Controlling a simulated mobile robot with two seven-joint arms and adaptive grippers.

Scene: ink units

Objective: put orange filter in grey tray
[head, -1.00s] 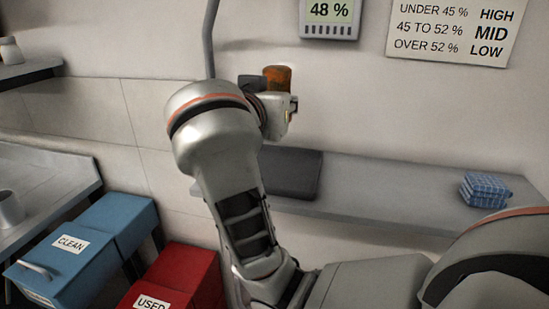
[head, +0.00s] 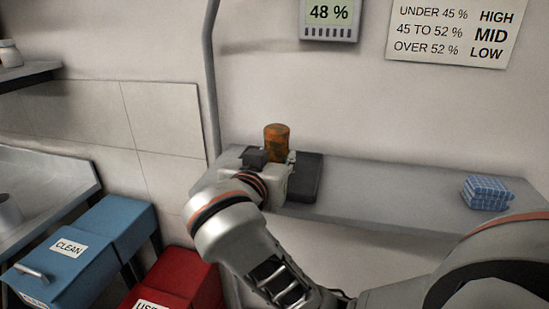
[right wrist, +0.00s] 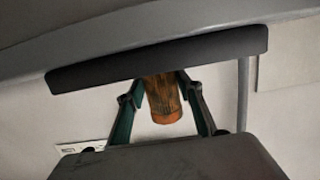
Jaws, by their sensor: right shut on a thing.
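The orange filter (head: 277,146) is a rusty orange cylinder held upright by my right gripper (head: 272,160) over the left part of the grey tray (head: 308,178). The dark tray lies on the wall shelf. In the right wrist view, which looks upside down, the filter (right wrist: 164,100) is between the two fingers of the gripper (right wrist: 163,88). There the tray's dark edge (right wrist: 215,52) hides the filter's lower end. I cannot tell whether the filter touches the tray floor. My left gripper is not in view.
A stack of blue checked pieces (head: 487,192) sits at the shelf's (head: 400,190) right end, with free shelf between it and the tray. A grey pipe (head: 211,90) runs down the wall to the left. The blue CLEAN bin (head: 75,255) and red USED bin (head: 180,280) stand lower left.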

